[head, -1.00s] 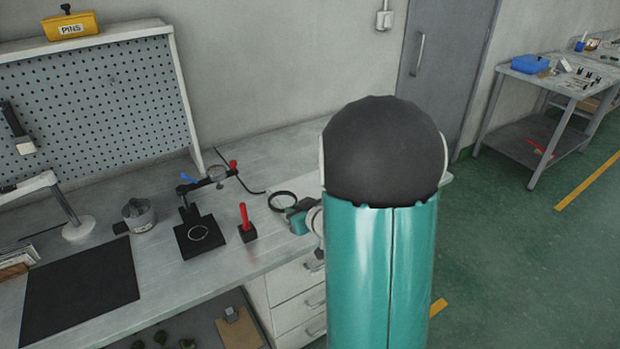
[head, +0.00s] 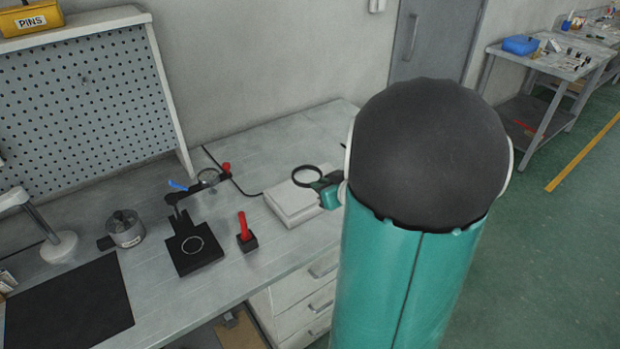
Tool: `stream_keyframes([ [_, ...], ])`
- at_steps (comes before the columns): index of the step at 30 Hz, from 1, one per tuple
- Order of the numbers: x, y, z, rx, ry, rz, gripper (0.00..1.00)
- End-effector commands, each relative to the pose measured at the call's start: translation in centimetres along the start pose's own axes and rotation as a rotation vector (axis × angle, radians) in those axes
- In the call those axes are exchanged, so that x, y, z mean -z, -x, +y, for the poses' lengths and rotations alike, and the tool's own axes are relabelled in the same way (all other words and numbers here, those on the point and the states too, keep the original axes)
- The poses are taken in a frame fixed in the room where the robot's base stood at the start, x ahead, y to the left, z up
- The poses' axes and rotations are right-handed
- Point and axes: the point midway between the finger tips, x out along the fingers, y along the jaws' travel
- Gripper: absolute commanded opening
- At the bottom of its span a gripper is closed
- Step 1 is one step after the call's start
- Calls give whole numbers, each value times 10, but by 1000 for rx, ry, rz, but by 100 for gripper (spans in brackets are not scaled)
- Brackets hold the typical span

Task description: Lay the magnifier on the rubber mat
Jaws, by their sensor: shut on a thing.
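The magnifier (head: 307,176), a round lens in a black ring, is held up over the right part of the workbench. My gripper (head: 328,188) is shut on it at its right side; the grip itself is small and partly hidden by my arm. The rubber mat (head: 70,306) is a flat black sheet on the bench at the lower left, bare and well apart from my gripper. Its left edge runs close to the picture's edge.
A white flat box (head: 295,203) lies below the magnifier. Between it and the mat stand a red-handled tool (head: 244,228) in a black block, a black stand with a lens arm (head: 193,248) and a metal pot (head: 125,228). A lamp base (head: 58,246) is behind the mat.

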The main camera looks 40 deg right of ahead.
Motion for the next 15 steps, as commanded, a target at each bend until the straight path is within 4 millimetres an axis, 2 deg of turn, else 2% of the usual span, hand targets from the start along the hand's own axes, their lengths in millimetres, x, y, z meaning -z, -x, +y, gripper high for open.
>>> stream_keyframes([
  [10,-2,5,2,-3,-1,1,0],
  [15,-5,-12,15,-2,-1,-1,0],
])
